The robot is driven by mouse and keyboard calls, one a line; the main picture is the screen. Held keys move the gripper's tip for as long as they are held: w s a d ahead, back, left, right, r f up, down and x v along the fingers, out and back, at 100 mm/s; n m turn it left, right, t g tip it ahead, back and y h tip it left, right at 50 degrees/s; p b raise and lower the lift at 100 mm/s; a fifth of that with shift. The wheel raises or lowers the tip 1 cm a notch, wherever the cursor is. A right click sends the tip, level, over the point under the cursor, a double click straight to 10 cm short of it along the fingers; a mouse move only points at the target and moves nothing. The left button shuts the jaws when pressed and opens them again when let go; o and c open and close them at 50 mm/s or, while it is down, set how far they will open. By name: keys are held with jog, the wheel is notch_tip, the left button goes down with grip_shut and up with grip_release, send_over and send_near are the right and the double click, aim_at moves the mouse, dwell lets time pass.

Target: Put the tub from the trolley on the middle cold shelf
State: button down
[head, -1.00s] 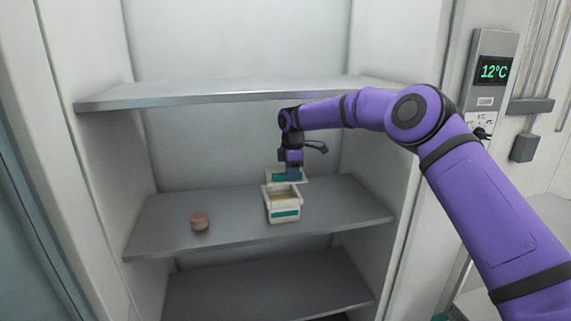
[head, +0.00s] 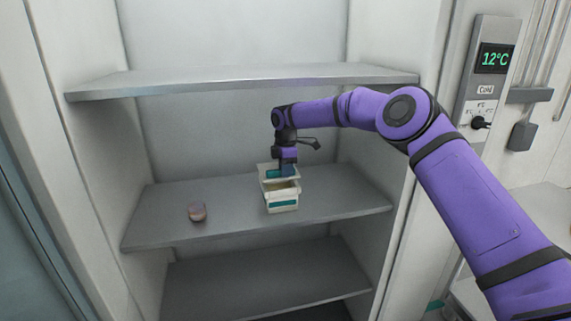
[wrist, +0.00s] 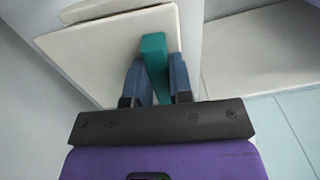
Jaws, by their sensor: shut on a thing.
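A white tub (head: 282,207) with a teal band on its front stands upright on the middle shelf (head: 345,205). Its top looks open, with something tan inside. My gripper (head: 284,170) is just above its back part, shut on a teal handle (wrist: 155,60). This handle stands on a flat white lid-like top (wrist: 95,62), which also shows in the head view just above the tub. I cannot tell whether this top touches the tub or belongs to it. Whatever lies beneath the top is hidden.
The upper shelf (head: 240,80) runs above my forearm. The lower shelf (head: 260,275) looks bare.

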jog(key=shift+f, duration=1.75)
jog(key=shift+d, duration=0.2)
jog(key=shift+f, duration=0.2)
jog(key=shift+c, duration=2.3)
grip_release()
jog(key=shift+r, duration=0.1)
jog(key=shift+r, duration=3.4)
